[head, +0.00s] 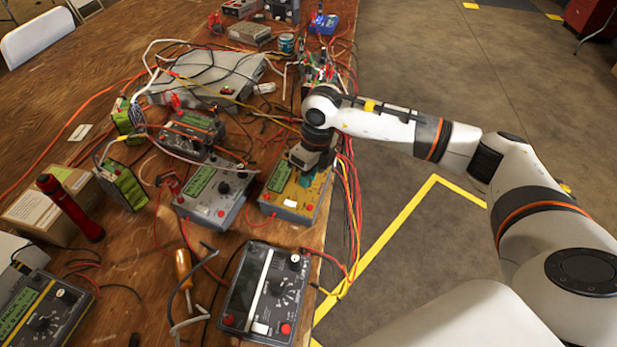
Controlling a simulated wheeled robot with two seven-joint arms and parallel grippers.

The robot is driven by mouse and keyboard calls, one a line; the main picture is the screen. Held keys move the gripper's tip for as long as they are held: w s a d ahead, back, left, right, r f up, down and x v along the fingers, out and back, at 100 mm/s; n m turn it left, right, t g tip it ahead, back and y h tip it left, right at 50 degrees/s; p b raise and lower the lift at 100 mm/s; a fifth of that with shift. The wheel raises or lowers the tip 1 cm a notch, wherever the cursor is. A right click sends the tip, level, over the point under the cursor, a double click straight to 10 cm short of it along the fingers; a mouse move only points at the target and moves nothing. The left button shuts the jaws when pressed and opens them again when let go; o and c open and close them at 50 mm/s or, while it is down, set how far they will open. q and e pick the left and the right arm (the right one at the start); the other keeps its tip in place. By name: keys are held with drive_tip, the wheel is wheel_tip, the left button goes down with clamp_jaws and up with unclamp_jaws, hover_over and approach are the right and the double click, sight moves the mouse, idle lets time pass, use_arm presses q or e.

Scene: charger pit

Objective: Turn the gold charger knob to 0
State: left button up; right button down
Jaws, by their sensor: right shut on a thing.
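The gold charger (290,212) sits near the right edge of the wooden table, with a green display on its left and a red button at its lower left. My right arm reaches in from the right, and my right gripper (312,160) points down onto the gold charger's upper part. It is shut on the charger's knob, which the gripper and wrist hide, so the knob's setting cannot be read. My left gripper is not in view.
A grey charger (212,200) stands just left of the gold one, and a black-faced charger (265,290) stands in front. A screwdriver (183,268) and red flashlight (70,207) lie to the left. Cables hang over the table's right edge. Floor to the right is open.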

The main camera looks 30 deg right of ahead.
sight(315, 186)
drive_tip(key=shift+n, duration=0.5)
drive_tip(key=c, duration=1.3)
unclamp_jaws()
drive_tip(key=shift+r, duration=0.1)
wheel_tip(315, 186, up, 12)
drive_tip(key=s+d, duration=0.1)
drive_tip(key=shift+b, duration=0.45)
drive_tip(key=shift+d, duration=0.1)
